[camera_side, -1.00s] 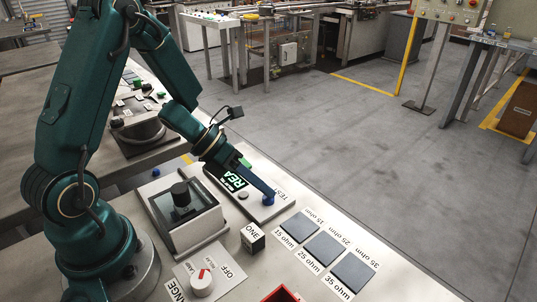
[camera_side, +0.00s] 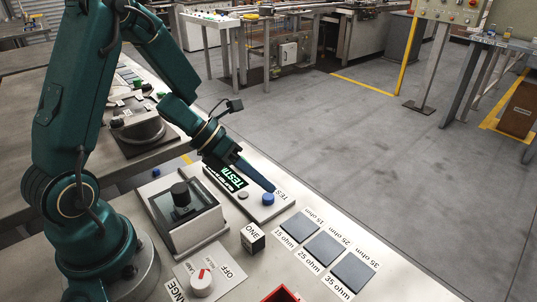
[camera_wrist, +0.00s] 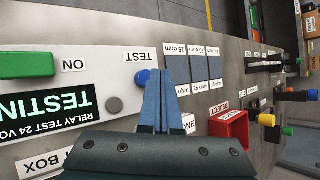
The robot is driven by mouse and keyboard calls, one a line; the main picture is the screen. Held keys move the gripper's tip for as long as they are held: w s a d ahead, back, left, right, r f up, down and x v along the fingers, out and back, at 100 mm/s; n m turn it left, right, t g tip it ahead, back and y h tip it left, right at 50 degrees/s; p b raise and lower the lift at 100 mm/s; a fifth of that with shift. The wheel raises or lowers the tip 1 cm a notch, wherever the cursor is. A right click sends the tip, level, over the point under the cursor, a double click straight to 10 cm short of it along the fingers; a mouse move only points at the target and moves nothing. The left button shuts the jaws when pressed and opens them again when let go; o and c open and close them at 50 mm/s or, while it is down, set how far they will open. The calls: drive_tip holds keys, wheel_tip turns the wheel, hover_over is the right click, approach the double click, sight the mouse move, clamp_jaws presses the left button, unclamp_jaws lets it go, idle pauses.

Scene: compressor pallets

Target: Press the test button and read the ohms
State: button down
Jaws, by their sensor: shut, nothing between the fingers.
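The test box (camera_side: 212,181) is a pale panel with a lit display, a grey round button and a blue button (camera_side: 267,199) beside the label TEST. The display (camera_wrist: 45,105) shows green text beginning TESTIN, upside down in the wrist view, with smaller text partly hidden; no ohm figure is legible. My gripper (camera_side: 272,189) is shut and empty, its tips just above and beside the blue button. In the wrist view the blue fingers (camera_wrist: 166,70) lie right of the blue button (camera_wrist: 143,77); whether they touch it I cannot tell.
A fixture with a black knob (camera_side: 180,194) stands left of the box. A dial (camera_side: 202,283) has an OFF label. A block marked ONE (camera_side: 252,238) stands near pads labelled 15, 25 (camera_side: 324,249) and 35 ohm. A red tray (camera_wrist: 229,128) is labelled REJECT.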

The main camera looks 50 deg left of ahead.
sight(263, 197)
idle(0.3)
drive_tip(key=shift+r, duration=2.55)
